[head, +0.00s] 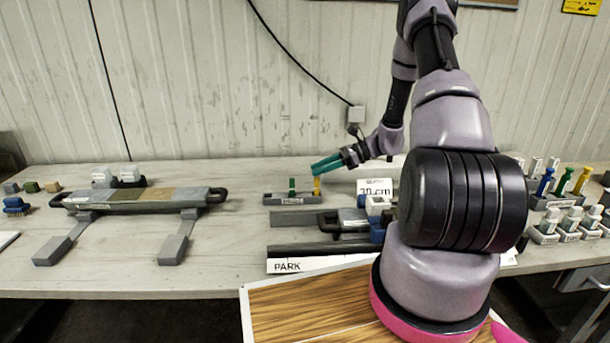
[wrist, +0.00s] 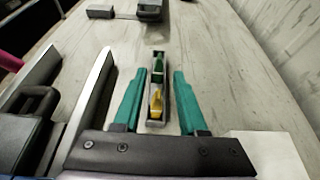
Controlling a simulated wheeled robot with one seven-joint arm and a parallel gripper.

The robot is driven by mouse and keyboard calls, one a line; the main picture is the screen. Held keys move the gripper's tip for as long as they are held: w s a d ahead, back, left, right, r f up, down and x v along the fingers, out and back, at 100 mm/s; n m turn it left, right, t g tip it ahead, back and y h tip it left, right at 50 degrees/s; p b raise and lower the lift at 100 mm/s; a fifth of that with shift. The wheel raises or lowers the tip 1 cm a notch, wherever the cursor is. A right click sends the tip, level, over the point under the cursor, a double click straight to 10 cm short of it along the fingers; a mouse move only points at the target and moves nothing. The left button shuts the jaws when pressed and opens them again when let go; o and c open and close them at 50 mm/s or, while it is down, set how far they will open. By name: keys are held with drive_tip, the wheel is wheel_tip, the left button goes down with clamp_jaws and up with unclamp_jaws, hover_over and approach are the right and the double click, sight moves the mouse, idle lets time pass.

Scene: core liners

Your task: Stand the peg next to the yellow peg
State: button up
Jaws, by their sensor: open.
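A small grey rack (head: 283,199) with a white label stands on the bench near the middle. A green peg (head: 292,185) stands upright in it, with a yellow peg (head: 317,186) to its right and a gap between them. My gripper (head: 315,168) has teal fingers and is at the yellow peg's top. In the wrist view the fingers are apart, one on each side of the rack, with the yellow peg (wrist: 156,103) between them and the green peg (wrist: 158,63) farther ahead. Nothing is gripped.
Another rack (head: 552,203) at the right holds blue, green and yellow pegs, near several white blocks (head: 570,220). A long core liner (head: 140,200) on supports lies at the left. Dark rails and a PARK label (head: 288,266) lie in front of the small rack.

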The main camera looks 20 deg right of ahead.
drive_tip(key=w+v, duration=0.1)
drive_tip(key=v, duration=0.3)
drive_tip(key=s+a+r+n+g+h, duration=0.1)
drive_tip(key=s+a+r+n+h, duration=0.2)
drive_tip(key=r, duration=0.4)
drive_tip(key=s+a+r+n+h, duration=0.1)
drive_tip(key=s+r+n, duration=0.25)
drive_tip(key=r, duration=0.35)
drive_tip(key=s+a+r+n+g+h, duration=0.1)
drive_tip(key=s+a+r+n+h, duration=0.1)
drive_tip(key=s+r, duration=0.35)
drive_tip(key=s+r+n+t+h, duration=0.5)
drive_tip(key=s+r+n+t, duration=0.1)
drive_tip(key=s+r, duration=0.7)
drive_tip(key=s+n, duration=0.1)
drive_tip(key=s, duration=0.1)
drive_tip(key=shift+s+a+t, duration=0.3)
drive_tip(key=shift+s+a, duration=0.05)
drive_tip(key=shift+d+n, duration=0.1)
drive_tip(key=shift+n, duration=0.15)
